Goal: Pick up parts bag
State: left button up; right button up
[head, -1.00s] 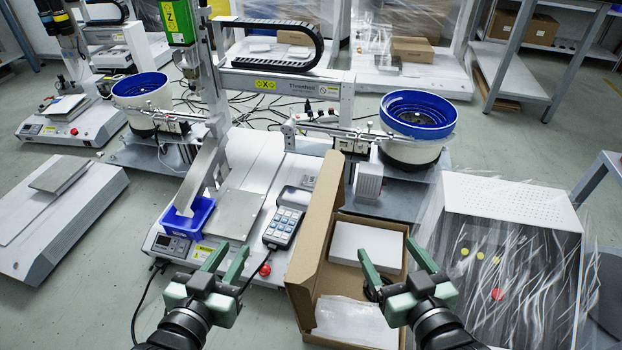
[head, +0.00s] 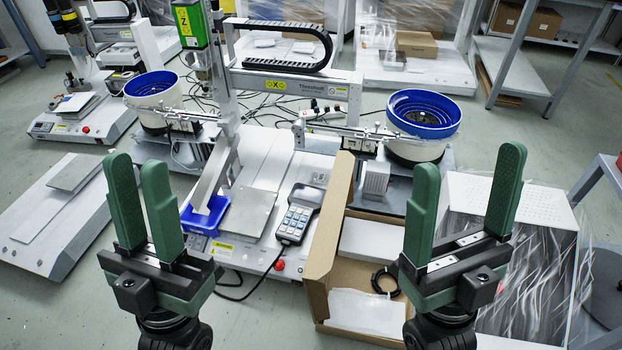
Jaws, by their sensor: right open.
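A whitish translucent plastic bag (head: 365,312), which looks like the parts bag, lies flat in the near end of the open cardboard box (head: 318,268). Its contents cannot be made out. My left gripper (head: 137,165) is raised left of the box, fingers upward with a narrow gap between them, empty. My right gripper (head: 468,158) is raised right of the box, fingers upward and wide apart, empty. Neither gripper touches the bag.
In the box, a black cable coil (head: 385,282) and a white block (head: 374,240) lie beyond the bag. The raised box lid stands at its left. A keypad pendant (head: 297,215) and blue bin (head: 206,214) sit on the machine. A film-wrapped unit (head: 535,270) stands at right.

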aim_at(316, 178)
jog(key=i+j, duration=0.1)
jog(key=j, duration=0.25)
jog(key=j+u, duration=0.15)
jog(key=j, duration=0.25)
jog(key=i+j, duration=0.15)
jog(key=j, duration=0.2)
jog(key=i+l+u, duration=0.1)
jog(key=i+u, duration=0.2)
jog(key=i, duration=0.7)
